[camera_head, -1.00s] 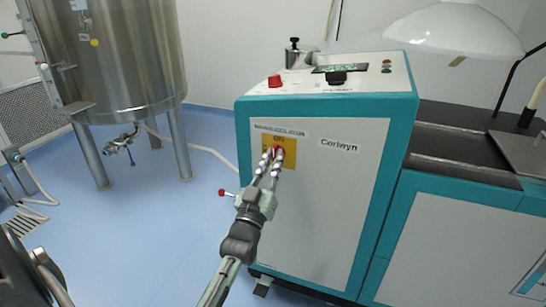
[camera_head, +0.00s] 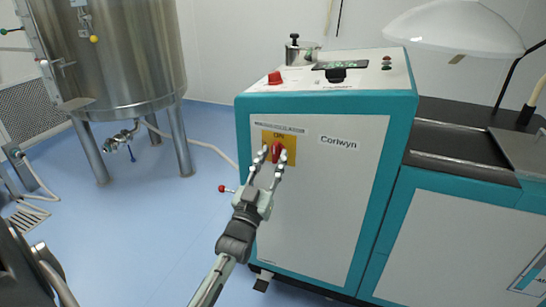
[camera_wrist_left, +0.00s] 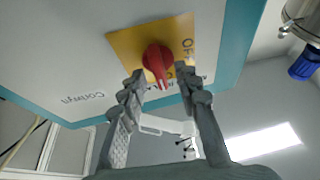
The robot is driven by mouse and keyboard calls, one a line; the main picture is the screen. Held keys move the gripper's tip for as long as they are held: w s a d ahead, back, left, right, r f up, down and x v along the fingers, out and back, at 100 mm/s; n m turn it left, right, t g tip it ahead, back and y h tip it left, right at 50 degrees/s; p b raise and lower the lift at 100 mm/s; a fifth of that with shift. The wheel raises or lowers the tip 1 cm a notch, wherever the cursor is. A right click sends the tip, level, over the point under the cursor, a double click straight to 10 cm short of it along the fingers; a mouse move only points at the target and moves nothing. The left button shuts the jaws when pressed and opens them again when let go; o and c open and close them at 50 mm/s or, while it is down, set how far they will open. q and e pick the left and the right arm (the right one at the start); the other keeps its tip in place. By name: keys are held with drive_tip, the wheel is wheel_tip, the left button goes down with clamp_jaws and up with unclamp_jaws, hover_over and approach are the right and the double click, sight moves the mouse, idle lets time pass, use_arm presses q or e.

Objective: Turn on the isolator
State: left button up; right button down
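The isolator is a red rotary knob (camera_head: 277,150) on a yellow plate (camera_head: 267,136), set in the upper left of the machine cabinet's white front panel. In the head view the knob's grip looks roughly upright. The left wrist view shows the knob (camera_wrist_left: 156,60) on the yellow plate (camera_wrist_left: 128,45) with dark lettering partly hidden. My left gripper (camera_head: 273,158) is open in front of the knob, its fingertips spread to either side. In the left wrist view the gripper (camera_wrist_left: 159,82) shows a gap between fingers and knob. My right gripper is out of view.
The teal and white cabinet (camera_head: 320,215) has a red button (camera_head: 275,78) and black knob (camera_head: 336,75) on top. A steel tank (camera_head: 110,50) on legs stands at the left.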

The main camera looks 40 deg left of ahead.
use_arm(q)
drive_tip(key=v, duration=1.1)
drive_tip(key=shift+s, duration=0.15)
